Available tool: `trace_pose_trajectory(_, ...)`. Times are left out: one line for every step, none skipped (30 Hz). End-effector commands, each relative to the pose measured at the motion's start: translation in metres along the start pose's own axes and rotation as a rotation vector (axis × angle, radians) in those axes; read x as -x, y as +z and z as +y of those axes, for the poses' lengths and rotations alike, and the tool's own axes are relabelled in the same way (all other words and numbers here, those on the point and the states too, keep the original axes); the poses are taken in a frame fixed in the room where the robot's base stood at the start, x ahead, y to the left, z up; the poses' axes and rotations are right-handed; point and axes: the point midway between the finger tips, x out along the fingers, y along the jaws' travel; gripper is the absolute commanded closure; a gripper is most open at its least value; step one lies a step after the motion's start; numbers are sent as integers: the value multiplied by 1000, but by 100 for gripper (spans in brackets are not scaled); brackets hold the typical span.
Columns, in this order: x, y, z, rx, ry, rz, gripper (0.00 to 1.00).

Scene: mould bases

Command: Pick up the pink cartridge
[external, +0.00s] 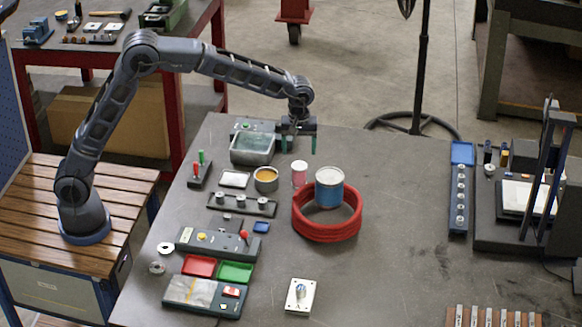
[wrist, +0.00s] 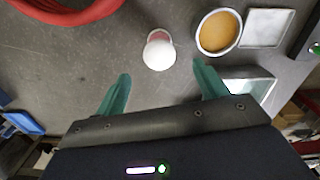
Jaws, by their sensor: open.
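The pink cartridge (external: 299,179) stands upright on the grey table, a small cylinder with a white top, between an orange-filled cup and a blue-and-white can. In the wrist view the cartridge (wrist: 159,54) shows its round white top and a bit of pink side, ahead of my fingers and between their lines. My gripper (external: 299,145) hangs over the far part of the table, above and behind the cartridge. In the wrist view its two green fingers (wrist: 158,90) are spread apart with nothing between them.
The orange-filled cup (external: 266,184) stands close left of the cartridge. The blue-and-white can (external: 329,193) stands at its right, at the red coil (external: 326,228). A grey-green container (external: 252,149) is near my gripper. The table's middle right is clear.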

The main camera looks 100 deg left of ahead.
Motion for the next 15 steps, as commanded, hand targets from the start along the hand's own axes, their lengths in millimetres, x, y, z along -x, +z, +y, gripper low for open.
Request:
trace_pose_trajectory(-2,-2,3,9,-1,0,28)
trace_pose_trajectory(-4,-2,3,12,-2,1,28)
trace_pose_trajectory(-6,-3,4,15,-3,1,28)
trace_pose_trajectory(-8,-3,4,17,-4,1,28)
trace_pose_trajectory(-10,-3,4,17,-4,1,28)
trace_pose_trajectory(-13,-3,4,17,-4,1,28)
trace_pose_trajectory(-16,-3,4,17,-4,1,28)
trace_pose_trajectory(-20,-3,4,17,-5,1,28)
trace_pose_trajectory(-26,-3,3,17,-6,0,28)
trace_pose_trajectory(-30,-3,3,17,-6,0,28)
trace_pose_trajectory(-34,-3,3,17,-5,0,28)
trace_pose_trajectory(-40,-3,3,16,-5,0,28)
trace_pose_trajectory(-44,-3,3,16,-5,0,28)
trace_pose_trajectory(-48,-3,3,16,-5,0,28)
trace_pose_trajectory(-53,-3,3,16,-4,0,28)
